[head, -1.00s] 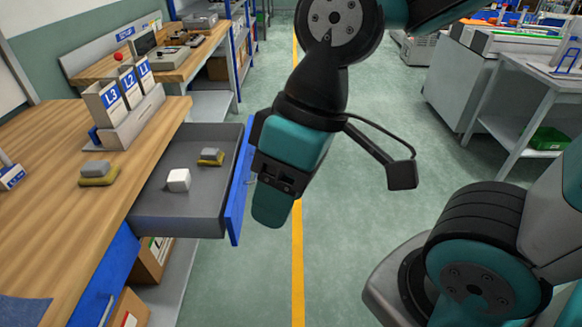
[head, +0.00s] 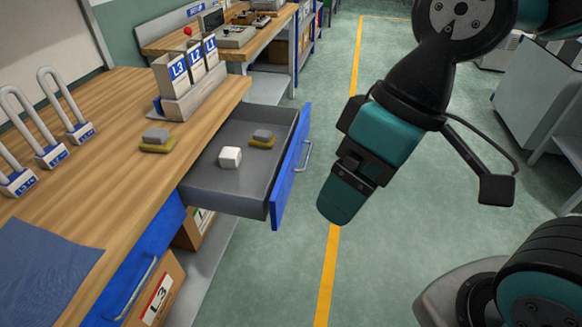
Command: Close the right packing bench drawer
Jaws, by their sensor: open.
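The right packing bench drawer (head: 222,190) is pulled out from the bench, with a grey tray and a blue front (head: 287,178) with a metal handle (head: 305,157). Inside it lie a white block (head: 230,157) and a grey piece on a yellow base (head: 262,139). My gripper (head: 340,202) hangs over the aisle to the right of the drawer front, apart from it, pointing down. Its jaws are open and I see nothing between them; the view is mostly of one side of it.
The wooden bench top (head: 110,190) holds an L1–L3 rack (head: 190,95), padlock-shaped stands (head: 50,155), a grey-and-yellow piece (head: 156,139) and a blue cloth (head: 40,270). Another blue drawer (head: 140,270) is shut nearer me. The aisle floor (head: 390,270) is clear.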

